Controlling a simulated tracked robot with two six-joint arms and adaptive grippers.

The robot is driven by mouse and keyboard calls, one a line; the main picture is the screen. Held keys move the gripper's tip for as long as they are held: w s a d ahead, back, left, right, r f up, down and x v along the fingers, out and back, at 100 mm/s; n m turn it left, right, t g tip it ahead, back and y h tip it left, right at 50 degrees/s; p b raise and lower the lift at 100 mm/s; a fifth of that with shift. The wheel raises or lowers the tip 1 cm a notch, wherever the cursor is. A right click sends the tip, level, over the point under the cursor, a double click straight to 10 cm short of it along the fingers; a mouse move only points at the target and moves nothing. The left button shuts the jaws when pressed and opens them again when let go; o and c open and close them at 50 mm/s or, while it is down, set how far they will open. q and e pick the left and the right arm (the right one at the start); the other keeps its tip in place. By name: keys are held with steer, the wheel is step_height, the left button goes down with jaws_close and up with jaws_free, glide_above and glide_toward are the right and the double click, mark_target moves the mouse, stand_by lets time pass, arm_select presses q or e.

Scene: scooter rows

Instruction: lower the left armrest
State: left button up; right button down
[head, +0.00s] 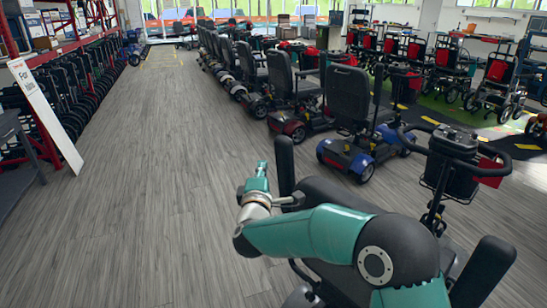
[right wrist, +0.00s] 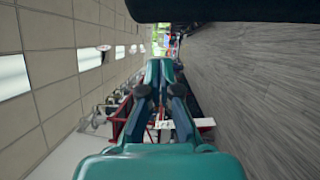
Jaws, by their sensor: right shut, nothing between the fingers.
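The nearest scooter fills the lower right of the head view, partly behind my right arm. Its left armrest (head: 285,163) is a black padded bar standing upright. The other armrest (head: 484,272) also points up at the lower right. The black seat (head: 335,194) shows between them, partly covered by my arm. My right gripper (head: 261,170) is teal, shut and empty, just left of the left armrest; I cannot tell whether they touch. In the right wrist view the shut fingers (right wrist: 160,75) hold nothing, and a dark bar (right wrist: 230,8) crosses the top edge. My left gripper is out of view.
The nearest scooter's tiller (head: 455,145) stands to the right. A row of scooters (head: 350,100) runs away behind it. Folded wheelchairs (head: 70,90) and a leaning white sign (head: 45,112) line the left side. The wood-look floor (head: 150,180) is clear in the aisle.

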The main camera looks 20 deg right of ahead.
mark_target(275, 150)
steer(key=shift+w+d+r, duration=0.15)
steer(key=shift+w+d, duration=0.75)
steer(key=shift+d, duration=0.2)
steer(key=shift+w+d+r, duration=0.15)
steer(key=shift+w+d, duration=0.7)
steer(key=shift+d, duration=0.2)
steer(key=shift+d, duration=0.1)
